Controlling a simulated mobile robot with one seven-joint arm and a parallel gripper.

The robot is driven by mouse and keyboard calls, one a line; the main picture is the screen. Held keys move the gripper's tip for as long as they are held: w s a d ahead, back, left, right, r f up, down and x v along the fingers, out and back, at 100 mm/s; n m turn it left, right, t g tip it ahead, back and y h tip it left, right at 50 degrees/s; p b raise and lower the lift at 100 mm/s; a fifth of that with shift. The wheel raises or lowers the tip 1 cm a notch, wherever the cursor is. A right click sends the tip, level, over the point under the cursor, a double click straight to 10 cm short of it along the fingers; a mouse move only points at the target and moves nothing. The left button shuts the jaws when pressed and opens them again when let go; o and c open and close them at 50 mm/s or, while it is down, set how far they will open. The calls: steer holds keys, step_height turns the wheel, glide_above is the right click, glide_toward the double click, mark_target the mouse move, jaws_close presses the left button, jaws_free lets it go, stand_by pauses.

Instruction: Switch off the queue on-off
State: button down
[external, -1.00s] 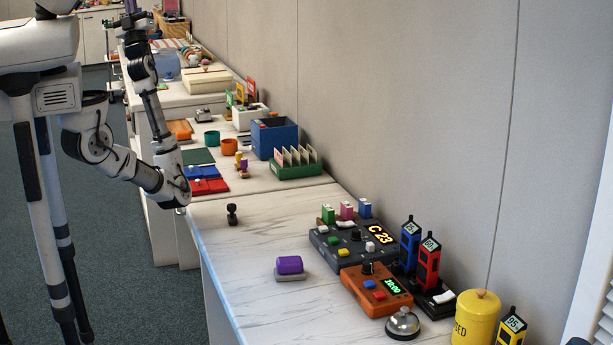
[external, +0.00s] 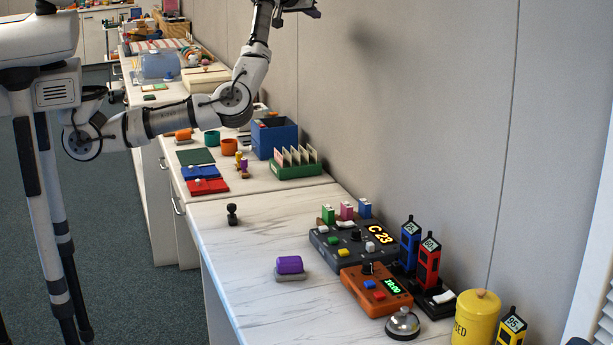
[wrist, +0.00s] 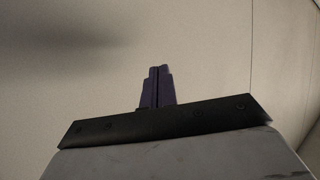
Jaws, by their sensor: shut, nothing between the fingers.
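The dark grey queue console (external: 354,252) stands on the marble-look counter near the wall, in the external view. It has a lit "C 23" display (external: 381,234), a black knob (external: 356,235), and small coloured and white buttons. I cannot tell which control is the on-off. My gripper (external: 312,13) is high at the top edge of the external view, far above and left of the console, partly cut off. In the wrist view its dark purple fingers (wrist: 157,72) are together and empty, with only plain wall beyond. The console is not in the wrist view.
An orange timer box (external: 376,300), a bell (external: 402,322), blue (external: 409,245) and red (external: 429,263) number towers and a yellow canister (external: 476,316) crowd around and right of the console. A purple-topped stamp (external: 290,266) lies left. The counter's left front is mostly clear.

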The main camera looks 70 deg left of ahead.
steer(key=s+d+r+m+g+h, duration=0.1)
steer(key=s+d+m+g+h, duration=0.15)
steer(key=d, duration=0.85)
steer(key=s+d+r+m+g+h, duration=0.1)
steer(key=s+d+r+m+h, duration=0.15)
steer(key=d, duration=0.85)
steer(key=s+d+r+m+g+h, duration=0.1)
steer(key=s+d+m+g, duration=0.15)
steer(key=d, duration=0.85)
step_height(320, 180, down, 38)
steer(key=shift+a+f, duration=0.25)
steer(key=shift+a, duration=0.05)
steer(key=shift+w+f, duration=0.1)
